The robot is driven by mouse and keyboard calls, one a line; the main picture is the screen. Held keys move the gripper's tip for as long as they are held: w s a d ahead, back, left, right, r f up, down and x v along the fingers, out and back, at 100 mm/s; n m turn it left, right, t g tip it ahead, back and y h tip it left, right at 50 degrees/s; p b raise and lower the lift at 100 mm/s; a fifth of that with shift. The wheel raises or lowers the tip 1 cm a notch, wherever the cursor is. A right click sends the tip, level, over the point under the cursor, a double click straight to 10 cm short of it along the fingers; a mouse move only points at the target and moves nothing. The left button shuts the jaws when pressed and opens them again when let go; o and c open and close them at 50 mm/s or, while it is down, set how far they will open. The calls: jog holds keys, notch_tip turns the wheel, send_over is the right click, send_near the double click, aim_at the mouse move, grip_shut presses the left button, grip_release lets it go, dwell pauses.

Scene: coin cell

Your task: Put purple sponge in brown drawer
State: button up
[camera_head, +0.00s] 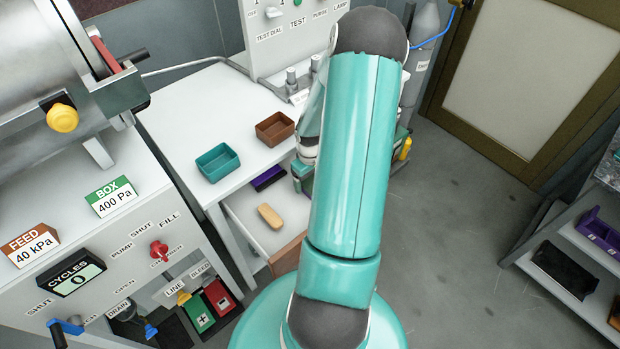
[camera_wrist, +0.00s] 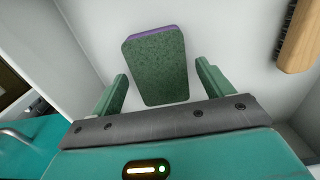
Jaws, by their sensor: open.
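The sponge (camera_wrist: 157,72) shows in the wrist view with a green face toward me and a purple edge along its top. My gripper (camera_wrist: 162,85) is open, its two fingers apart on either side of the sponge's lower part, with gaps at both sides. In the head view, my arm hides most of the gripper. The brown drawer (camera_head: 287,256) is pulled out below the white table; its brown front is partly behind my arm. A tan block-like item (camera_head: 269,216) lies inside. I cannot make out the sponge in the head view.
A teal bin (camera_head: 217,162) and a brown bin (camera_head: 275,128) stand on the white table. A dark purple item (camera_head: 268,178) is by the table edge. A wooden brush (camera_wrist: 300,40) lies right of the sponge. A shelf (camera_head: 570,240) is at far right; open floor lies between.

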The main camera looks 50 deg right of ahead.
aim_at(310, 181)
notch_tip(310, 181, up, 12)
jog(key=f, duration=0.1)
jog(key=w+a+r+n+h, duration=0.15)
jog(key=w+a+r, duration=0.25)
jog(key=a+r, duration=0.6)
jog(key=s+a+r+t, duration=0.2)
jog(key=s+a+r, duration=0.1)
jog(key=a+r, duration=0.6)
jog(key=s+a+r+n+t+y, duration=0.1)
jog(key=s+a+r+t, duration=0.2)
jog(key=a+r, duration=0.5)
jog(key=a, duration=0.9)
jog(key=shift+s+r+t, duration=0.3)
jog(key=shift+s+r, duration=0.05)
jog(key=shift+y, duration=0.25)
jog(key=shift+d, duration=0.1)
jog(key=c, duration=0.9)
jog(key=shift+d, duration=0.15)
jog(key=shift+c, duration=0.2)
